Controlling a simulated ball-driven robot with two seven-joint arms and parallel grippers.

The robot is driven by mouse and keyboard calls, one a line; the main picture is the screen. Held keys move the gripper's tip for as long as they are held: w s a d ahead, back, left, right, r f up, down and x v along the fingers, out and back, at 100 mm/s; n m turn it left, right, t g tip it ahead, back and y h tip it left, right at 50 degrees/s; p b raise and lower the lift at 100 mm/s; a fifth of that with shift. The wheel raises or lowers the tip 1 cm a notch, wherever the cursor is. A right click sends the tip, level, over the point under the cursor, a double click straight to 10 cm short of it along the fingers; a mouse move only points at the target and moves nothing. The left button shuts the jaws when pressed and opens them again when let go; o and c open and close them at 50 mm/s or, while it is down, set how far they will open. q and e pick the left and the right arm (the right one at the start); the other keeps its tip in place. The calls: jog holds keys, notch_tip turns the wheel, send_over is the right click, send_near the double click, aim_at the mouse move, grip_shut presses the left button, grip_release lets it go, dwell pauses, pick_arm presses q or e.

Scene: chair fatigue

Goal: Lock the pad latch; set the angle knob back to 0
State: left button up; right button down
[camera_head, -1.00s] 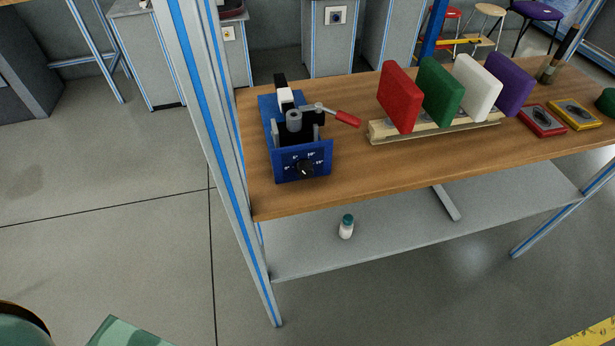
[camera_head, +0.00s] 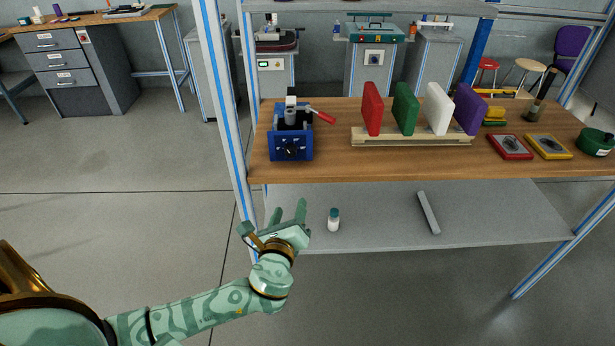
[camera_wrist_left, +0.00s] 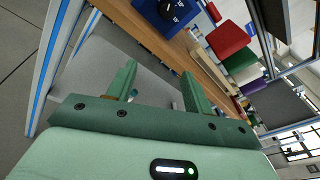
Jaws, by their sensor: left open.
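A blue fixture (camera_head: 302,153) stands at the left end of the wooden bench, with a black angle knob (camera_head: 291,151) on its front face. The latch lever with a red handle (camera_head: 323,116) sticks out to the right from its top. The knob's exact setting is too small to read. My left gripper (camera_head: 289,211) is open and empty, in front of the bench and lower than its top, below the fixture. In the left wrist view its two green fingers (camera_wrist_left: 157,82) are spread, with part of the blue fixture (camera_wrist_left: 166,14) beyond. My right gripper is not in view.
Red, green, white and purple pads (camera_head: 438,108) stand in a wooden rack (camera_head: 410,138) right of the fixture. A red tray (camera_head: 510,147) and a yellow tray (camera_head: 549,147) lie further right. A bench post (camera_head: 233,120) rises at left. A small bottle (camera_head: 333,220) stands on the lower shelf.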

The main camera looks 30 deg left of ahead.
pick_arm(q)
notch_tip(320, 180, up, 3)
jog(key=s+m+y, duration=0.1)
jog(key=y, duration=0.1)
jog(key=b, duration=0.4)
send_near(290, 155)
jog(key=shift+m, duration=0.4)
jog(key=x, duration=0.8)
jog(key=shift+w, duration=0.1)
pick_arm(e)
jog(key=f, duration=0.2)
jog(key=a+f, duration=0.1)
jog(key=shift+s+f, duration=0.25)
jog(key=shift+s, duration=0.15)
pick_arm(q)
jog(key=shift+r, duration=0.1)
jog(key=c, duration=1)
